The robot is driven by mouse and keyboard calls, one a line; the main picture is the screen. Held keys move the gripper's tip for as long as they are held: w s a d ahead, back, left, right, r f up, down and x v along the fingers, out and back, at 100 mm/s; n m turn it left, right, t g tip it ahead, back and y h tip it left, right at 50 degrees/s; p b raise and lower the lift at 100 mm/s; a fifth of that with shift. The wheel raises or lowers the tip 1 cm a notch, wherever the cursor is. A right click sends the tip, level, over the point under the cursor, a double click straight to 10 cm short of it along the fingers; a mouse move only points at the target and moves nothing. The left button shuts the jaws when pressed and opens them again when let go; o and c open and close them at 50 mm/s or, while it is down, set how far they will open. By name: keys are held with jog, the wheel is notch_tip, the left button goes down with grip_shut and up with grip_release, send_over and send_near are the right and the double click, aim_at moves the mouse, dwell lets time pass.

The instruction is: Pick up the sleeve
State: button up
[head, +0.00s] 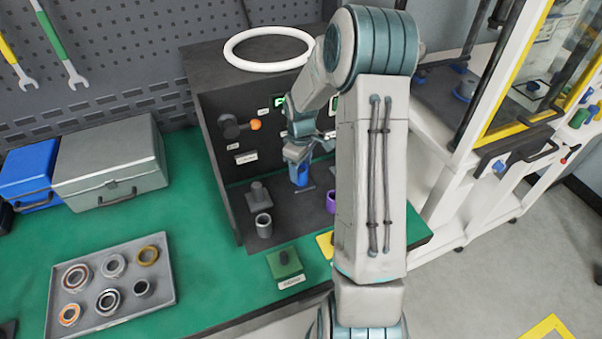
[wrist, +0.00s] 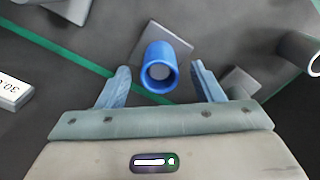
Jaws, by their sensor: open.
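A blue hollow sleeve (wrist: 158,52) stands in the middle of the wrist view, by a flat grey plate (wrist: 178,43). My gripper (wrist: 160,67) is open, with one pale blue finger on each side of the sleeve and gaps visible on both sides. In the head view the blue sleeve (head: 302,179) is inside the dark test box, just below my gripper. A grey sleeve (head: 264,226) stands to its left and a purple one (head: 331,203) to its right, partly hidden by my arm. The task does not say which sleeve is meant.
The dark box (head: 222,78) has a side wall and roof around my gripper, with a white ring (head: 268,35) on top. An orange-tipped knob (head: 255,125) sticks out inside. A tray (head: 62,325) of several rings lies on the green bench (head: 200,290).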

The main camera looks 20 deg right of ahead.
jog(key=shift+f, duration=1.25)
jog(key=c, duration=1.2)
jog(key=shift+c, duration=0.4)
jog(key=shift+r, duration=0.15)
